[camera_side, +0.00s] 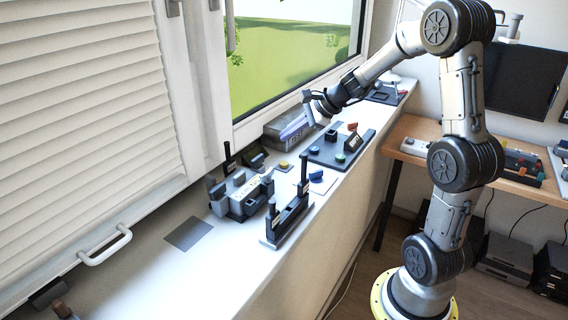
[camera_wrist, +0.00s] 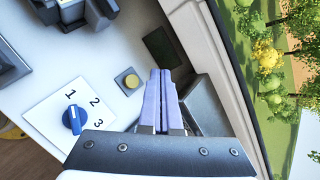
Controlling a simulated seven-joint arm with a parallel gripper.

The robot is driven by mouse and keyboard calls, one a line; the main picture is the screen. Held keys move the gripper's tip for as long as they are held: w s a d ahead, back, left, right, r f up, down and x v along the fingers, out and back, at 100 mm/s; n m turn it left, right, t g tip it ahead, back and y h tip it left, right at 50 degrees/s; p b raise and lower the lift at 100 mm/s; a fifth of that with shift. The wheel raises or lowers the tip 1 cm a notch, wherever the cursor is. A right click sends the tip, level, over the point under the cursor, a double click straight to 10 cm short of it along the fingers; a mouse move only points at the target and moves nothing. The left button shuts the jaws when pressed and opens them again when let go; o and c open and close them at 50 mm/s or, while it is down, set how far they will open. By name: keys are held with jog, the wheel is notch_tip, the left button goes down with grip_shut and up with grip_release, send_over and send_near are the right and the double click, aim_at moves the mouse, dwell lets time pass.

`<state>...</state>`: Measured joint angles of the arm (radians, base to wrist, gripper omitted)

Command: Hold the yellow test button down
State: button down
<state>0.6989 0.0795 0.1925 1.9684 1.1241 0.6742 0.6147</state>
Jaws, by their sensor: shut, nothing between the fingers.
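The yellow test button (camera_wrist: 131,81) is a small round cap on a grey square base in the wrist view. It also shows in the side view (camera_side: 284,165) on the white sill. My gripper (camera_wrist: 160,73) has its two pale violet fingers pressed together with nothing between them. In the wrist view the fingertips appear just right of the button, apart from it. In the side view my gripper (camera_side: 284,137) is above the sill, in front of a grey box, higher in the picture than the button. The button is uncovered in both views.
A blue rotary knob (camera_wrist: 73,119) on a numbered white plate is near the button. A dark grey box (camera_side: 270,137) stands by the window. A board with coloured buttons (camera_side: 325,152) lies to the right. Black fixtures (camera_side: 288,222) stand left and in front.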

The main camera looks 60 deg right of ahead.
send_over(289, 167)
jog(key=shift+w+f, duration=0.15)
jog(key=shift+f, duration=2.6)
jog(key=shift+f, duration=0.1)
jog(key=shift+f, duration=0.3)
jog(key=shift+f, duration=0.5)
dwell(2.3)
jog(key=shift+r, duration=0.15)
dwell(0.8)
jog(key=shift+r, duration=0.75)
jog(key=shift+r, duration=0.1)
jog(key=shift+r, duration=2.45)
